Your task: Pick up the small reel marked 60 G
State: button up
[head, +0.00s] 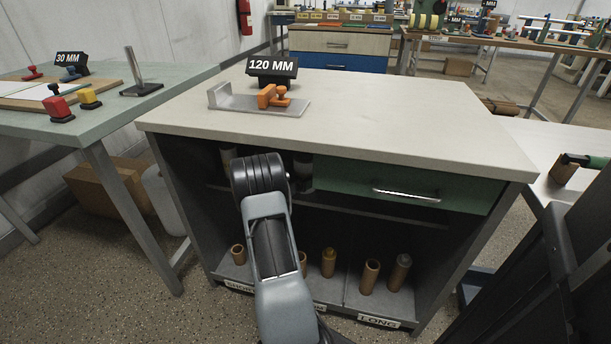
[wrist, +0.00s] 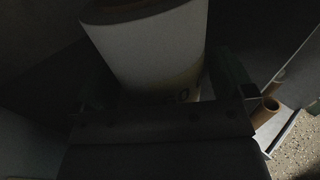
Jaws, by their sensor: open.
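In the wrist view a pale paper reel (wrist: 150,50) stands in deep shadow, close in front of my gripper (wrist: 162,78). My gripper is open, with one dark finger on each side of the reel; I cannot tell whether they touch it. A faint yellowish mark with what looks like a 0 shows low on the reel, but the full label is not readable. In the head view my arm reaches into the cabinet's open upper shelf, and my gripper is hidden behind it. Greyish reels show on that shelf to the left (head: 228,158) and right (head: 303,171) of my arm.
The cabinet top (head: 400,110) is above my arm, and a green drawer (head: 400,187) is to the right. Cardboard cores (head: 370,277) and other rolls stand on the bottom shelf.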

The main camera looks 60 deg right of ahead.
jog(key=shift+c, duration=0.5)
jog(key=c, duration=0.7)
jog(key=shift+c, duration=0.6)
jog(key=shift+r, duration=0.1)
